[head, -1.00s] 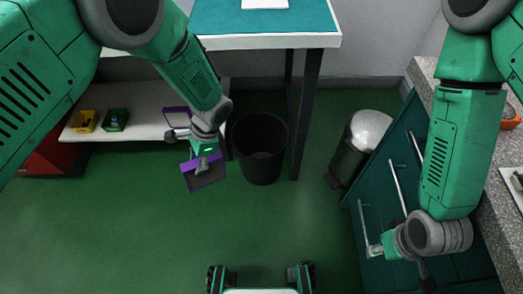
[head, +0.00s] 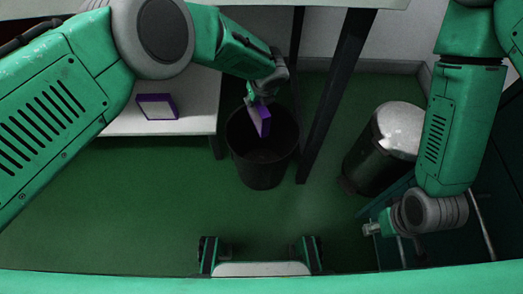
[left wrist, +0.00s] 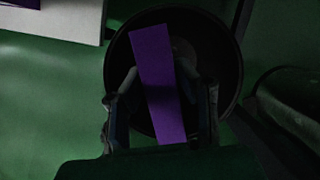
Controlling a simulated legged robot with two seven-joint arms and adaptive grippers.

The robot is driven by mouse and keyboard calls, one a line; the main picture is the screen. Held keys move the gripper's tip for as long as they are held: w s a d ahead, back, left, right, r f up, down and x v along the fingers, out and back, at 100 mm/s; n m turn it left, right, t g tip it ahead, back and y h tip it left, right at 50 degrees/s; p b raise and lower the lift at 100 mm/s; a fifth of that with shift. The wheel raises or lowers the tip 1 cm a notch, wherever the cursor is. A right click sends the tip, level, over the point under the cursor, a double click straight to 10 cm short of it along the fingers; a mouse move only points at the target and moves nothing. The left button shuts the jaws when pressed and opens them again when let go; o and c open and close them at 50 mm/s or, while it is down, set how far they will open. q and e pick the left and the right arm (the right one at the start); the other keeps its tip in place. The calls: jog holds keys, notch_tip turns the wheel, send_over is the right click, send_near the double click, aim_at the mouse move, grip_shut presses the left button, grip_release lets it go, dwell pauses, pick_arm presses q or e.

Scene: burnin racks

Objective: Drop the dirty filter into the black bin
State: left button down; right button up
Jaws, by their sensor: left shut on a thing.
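A purple-framed filter (head: 264,122) with a grey face hangs tilted from my left gripper (head: 254,101), over the mouth of the black bin (head: 262,172). My left gripper is shut on this filter. In the left wrist view the filter (left wrist: 157,75) stands edge-on between the fingers, with the round bin (left wrist: 237,78) beneath it. How far its lower edge is from the bin's rim is hard to judge. My right gripper (head: 372,229) is at the right, away from the bin, and its finger gap is too small to read.
A second purple-framed filter (head: 157,107) lies on the white shelf (head: 190,122) left of the bin. A dark table leg (head: 335,95) stands just right of the bin. A metal-lidded bin (head: 385,150) is further right. The green floor in front is open.

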pick_arm(q)
jog(key=shift+s+d+f+b, duration=0.1)
jog(key=shift+d+f+b, duration=0.6)
jog(key=shift+f, duration=0.35)
jog(key=f, duration=0.1)
jog(key=f+b, duration=0.2)
jog(key=shift+a, duration=0.25)
jog(key=shift+a+f, duration=0.15)
jog(key=shift+f, duration=0.25)
pick_arm(e)
jog(key=f, duration=0.4)
jog(key=shift+s+d, duration=0.1)
jog(key=shift+d, duration=0.2)
pick_arm(q)
jog(key=shift+r, duration=0.1)
jog(key=c, duration=1.2)
grip_release()
jog(key=shift+d, duration=0.25)
jog(key=shift+o, duration=0.2)
pick_arm(e)
jog(key=shift+d, duration=0.2)
pick_arm(q)
jog(key=shift+a+r, duration=0.1)
jog(key=shift+a, duration=0.05)
pick_arm(e)
jog(key=shift+s+a, duration=0.1)
jog(key=shift+a, duration=0.05)
